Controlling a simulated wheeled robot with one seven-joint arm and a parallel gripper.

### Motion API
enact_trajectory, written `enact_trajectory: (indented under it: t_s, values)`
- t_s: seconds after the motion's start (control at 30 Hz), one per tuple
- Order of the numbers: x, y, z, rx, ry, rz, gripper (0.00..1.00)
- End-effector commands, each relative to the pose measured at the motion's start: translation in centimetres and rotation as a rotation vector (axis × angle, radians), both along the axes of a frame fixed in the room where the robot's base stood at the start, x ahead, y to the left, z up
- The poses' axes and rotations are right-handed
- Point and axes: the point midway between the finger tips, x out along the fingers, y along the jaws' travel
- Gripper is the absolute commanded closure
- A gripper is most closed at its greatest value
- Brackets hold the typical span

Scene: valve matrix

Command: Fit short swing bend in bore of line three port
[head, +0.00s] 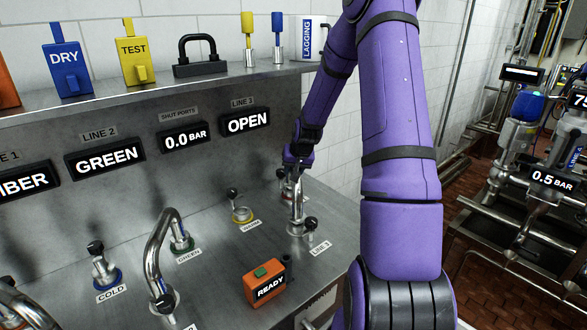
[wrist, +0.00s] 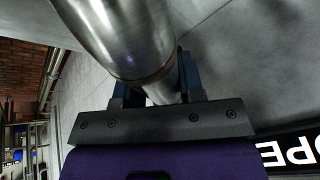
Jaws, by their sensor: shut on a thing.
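My gripper (head: 297,162) is shut on a shiny steel swing bend (head: 297,205) above the right part of the steel panel. The wrist view shows the bend (wrist: 120,40) between the blue fingers (wrist: 158,88). One leg of the bend points down, nearly upright, to the line three port (head: 296,231), beside the LINE 3 label (head: 320,247). The leg's lower end meets or overlaps the port's ring in the head view; I cannot tell how deep it sits. The far leg is mostly hidden behind my gripper.
A black-knobbed clamp (head: 310,224) stands close to the port. An orange READY box (head: 265,283) stands in front. The upright panel reads OPEN (head: 247,122).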

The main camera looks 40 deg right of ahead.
Motion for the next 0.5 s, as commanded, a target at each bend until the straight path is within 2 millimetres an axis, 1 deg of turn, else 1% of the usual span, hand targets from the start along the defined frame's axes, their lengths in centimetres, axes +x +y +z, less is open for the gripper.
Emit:
enact_trajectory:
  t_s: [0.5]
  values:
    - [0.02, -0.02, -1.03, -0.001, -0.001, 0.000, 1.00]
